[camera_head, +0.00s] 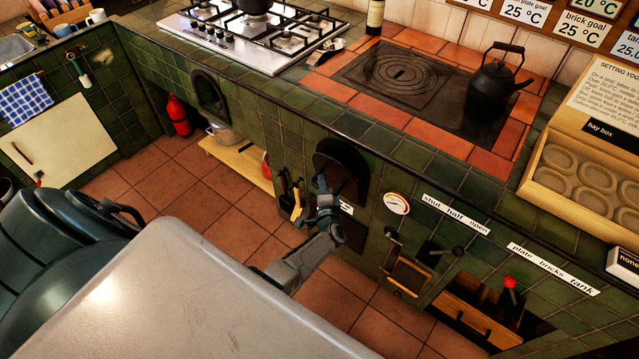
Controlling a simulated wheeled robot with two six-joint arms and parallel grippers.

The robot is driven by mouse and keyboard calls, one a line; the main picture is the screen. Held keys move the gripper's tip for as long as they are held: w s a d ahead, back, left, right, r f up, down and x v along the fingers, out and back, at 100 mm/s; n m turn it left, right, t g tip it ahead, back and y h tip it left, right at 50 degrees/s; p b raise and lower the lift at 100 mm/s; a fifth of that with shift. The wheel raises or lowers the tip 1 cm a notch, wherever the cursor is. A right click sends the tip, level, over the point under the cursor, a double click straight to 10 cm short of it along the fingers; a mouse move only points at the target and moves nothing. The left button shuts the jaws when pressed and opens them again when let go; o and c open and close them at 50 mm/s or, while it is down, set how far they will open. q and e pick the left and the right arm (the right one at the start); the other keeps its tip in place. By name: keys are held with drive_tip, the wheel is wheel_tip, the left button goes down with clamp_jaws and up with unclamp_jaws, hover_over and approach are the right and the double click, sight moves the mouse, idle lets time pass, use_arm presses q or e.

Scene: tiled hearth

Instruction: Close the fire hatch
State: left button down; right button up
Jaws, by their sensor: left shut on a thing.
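The fire hatch (352,160) is a dark arched door and frame in the green tiled front of the hearth, with a small white label just below it. My left gripper (323,186) is at the left lower part of the arch, shut on a dark part of the hatch. The gripper and wrist cover part of it, so I cannot tell exactly how far the door stands from its frame. My right gripper is out of view.
Fire tools (296,203) hang just left of the hatch. A gauge (396,203), levers and a wooden drawer (474,317) lie to the right. A low wooden shelf (240,163) and red extinguisher (178,115) stand left. A black kettle (491,88) sits on the hearth top.

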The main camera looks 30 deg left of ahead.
sight(325, 169)
use_arm(q)
drive_tip(key=shift+w+r+m+g+p, duration=0.2)
drive_tip(key=shift+w+r+p, duration=0.2)
drive_tip(key=shift+w+p, duration=0.3)
drive_tip(key=shift+w+r+m+g+p, duration=0.2)
drive_tip(key=shift+w+r+p, duration=0.2)
drive_tip(key=shift+w+p, duration=0.3)
drive_tip(key=shift+r, duration=0.15)
drive_tip(key=c, duration=1.5)
unclamp_jaws()
drive_tip(key=shift+c, duration=0.2)
drive_tip(key=shift+o, duration=0.7)
drive_tip(key=shift+w+a+f, duration=0.1)
drive_tip(key=shift+f, duration=0.15)
drive_tip(key=shift+s+d+r+p, duration=0.15)
drive_tip(key=shift+s+d+p, duration=0.2)
drive_tip(key=shift+s, duration=0.05)
drive_tip(key=p+v, duration=0.2)
drive_tip(key=v, duration=0.7)
drive_tip(key=shift+s+d, duration=0.15)
drive_tip(key=shift+s, duration=0.2)
